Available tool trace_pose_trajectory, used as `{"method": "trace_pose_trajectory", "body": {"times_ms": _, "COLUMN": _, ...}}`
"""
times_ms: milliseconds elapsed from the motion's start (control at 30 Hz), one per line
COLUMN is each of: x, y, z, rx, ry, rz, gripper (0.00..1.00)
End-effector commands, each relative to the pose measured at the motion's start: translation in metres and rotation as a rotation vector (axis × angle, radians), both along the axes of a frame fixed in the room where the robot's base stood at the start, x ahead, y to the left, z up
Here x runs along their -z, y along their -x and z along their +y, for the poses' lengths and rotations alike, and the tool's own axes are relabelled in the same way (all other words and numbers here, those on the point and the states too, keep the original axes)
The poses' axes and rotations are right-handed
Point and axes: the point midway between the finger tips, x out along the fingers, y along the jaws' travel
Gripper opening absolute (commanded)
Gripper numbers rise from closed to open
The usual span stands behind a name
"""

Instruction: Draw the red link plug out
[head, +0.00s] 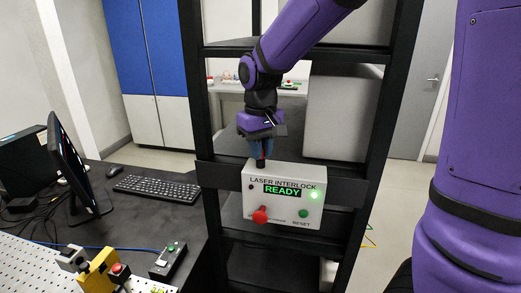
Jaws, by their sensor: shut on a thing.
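The white laser interlock box (284,204) is mounted on the black rack. Its display (285,189) reads READY in green, and a green lamp glows at its upper right. My gripper (262,153) points down at the top left of the box, shut on the red link plug (261,162).
A red knob (260,215) and a green reset button (303,213) are on the box's front. The rack's black posts (381,120) stand either side. At left, a black bench (150,210) carries a monitor (76,165) and keyboard (160,188).

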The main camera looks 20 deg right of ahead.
Motion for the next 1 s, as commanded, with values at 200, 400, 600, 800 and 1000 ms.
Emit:
{"method": "trace_pose_trajectory", "body": {"times_ms": 200, "x": -0.008, "y": 0.0, "z": 0.0, "rx": 0.0, "ry": 0.0, "rz": -0.002, "gripper": 0.0}}
{"method": "trace_pose_trajectory", "body": {"times_ms": 400, "x": -0.014, "y": 0.0, "z": 0.0, "rx": 0.0, "ry": 0.0, "rz": 0.0, "gripper": 0.0}}
{"method": "trace_pose_trajectory", "body": {"times_ms": 600, "x": -0.021, "y": 0.0, "z": 0.0, "rx": 0.0, "ry": 0.0, "rz": -0.002, "gripper": 0.0}}
{"method": "trace_pose_trajectory", "body": {"times_ms": 800, "x": -0.028, "y": 0.0, "z": 0.0, "rx": -0.001, "ry": 0.0, "rz": -0.001, "gripper": 0.0}}
{"method": "trace_pose_trajectory", "body": {"times_ms": 1000, "x": -0.029, "y": 0.0, "z": 0.0, "rx": 0.0, "ry": 0.0, "rz": -0.001, "gripper": 0.0}}
